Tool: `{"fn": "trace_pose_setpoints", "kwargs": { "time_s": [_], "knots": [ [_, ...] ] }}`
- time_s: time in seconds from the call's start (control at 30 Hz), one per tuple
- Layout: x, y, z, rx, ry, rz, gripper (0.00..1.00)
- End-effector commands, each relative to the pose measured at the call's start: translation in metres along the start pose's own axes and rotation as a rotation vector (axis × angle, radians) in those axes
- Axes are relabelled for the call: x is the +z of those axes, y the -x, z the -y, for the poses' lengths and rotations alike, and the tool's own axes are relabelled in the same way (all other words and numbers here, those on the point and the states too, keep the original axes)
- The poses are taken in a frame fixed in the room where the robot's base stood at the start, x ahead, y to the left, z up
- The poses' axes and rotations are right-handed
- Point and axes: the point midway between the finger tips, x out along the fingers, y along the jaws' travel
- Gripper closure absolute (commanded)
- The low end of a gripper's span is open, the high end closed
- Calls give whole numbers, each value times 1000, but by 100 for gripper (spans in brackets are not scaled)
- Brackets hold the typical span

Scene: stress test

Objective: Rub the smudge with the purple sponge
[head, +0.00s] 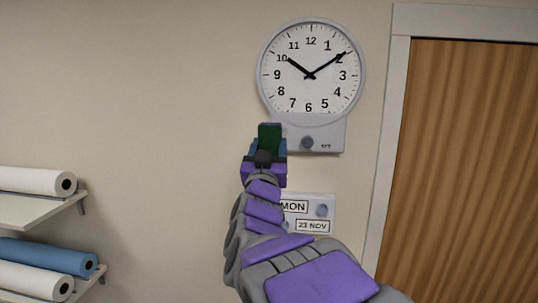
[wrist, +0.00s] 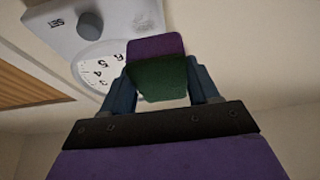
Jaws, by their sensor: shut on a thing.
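My gripper (head: 267,149) is raised in front of the wall, just below the clock face in the head view. It is shut on the sponge (head: 269,134), whose green side faces the head camera. In the wrist view the sponge (wrist: 156,46) shows a purple layer and a green layer between my two blue fingers. The wall clock (head: 311,70) has a grey lower panel with a round knob, and the sponge overlaps that panel's left end in the head view. Whether the sponge touches it I cannot tell.
A date panel (head: 318,210) is on the wall below the clock, partly behind my arm. A wooden door (head: 470,170) with a pale frame is at right. Shelves (head: 32,212) with white and blue rolls are at lower left. The wall between is bare.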

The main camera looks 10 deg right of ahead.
Motion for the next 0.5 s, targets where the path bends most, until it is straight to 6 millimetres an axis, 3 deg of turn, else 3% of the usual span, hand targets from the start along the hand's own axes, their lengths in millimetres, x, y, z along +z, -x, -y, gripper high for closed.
{"fn": "trace_pose_setpoints", "kwargs": {
  "time_s": [0.5],
  "knots": [
    [17,-38,-2,3,0,-3,64]
  ]
}}
